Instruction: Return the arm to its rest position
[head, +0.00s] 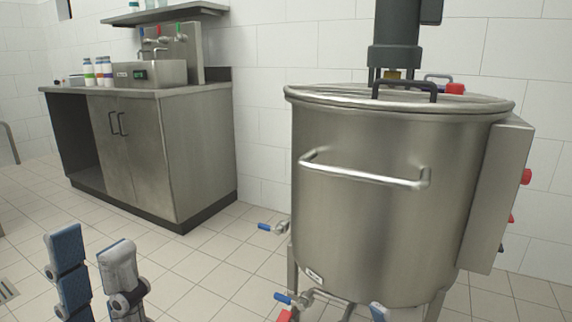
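My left gripper (91,247) is at the lower left of the head view, pointing up over the tiled floor. Its two fingers, with blue pads, stand apart with floor showing between them, so it is open and empty. It is in front of the steel cabinet and touches nothing that I can see.
A large steel tank (385,200) with a bar handle (365,174) and blue-levered valves (285,299) fills the right. A steel cabinet (150,155) with a filling machine (150,74) and several bottles (98,71) stands at the back left. Floor (205,250) between them is clear.

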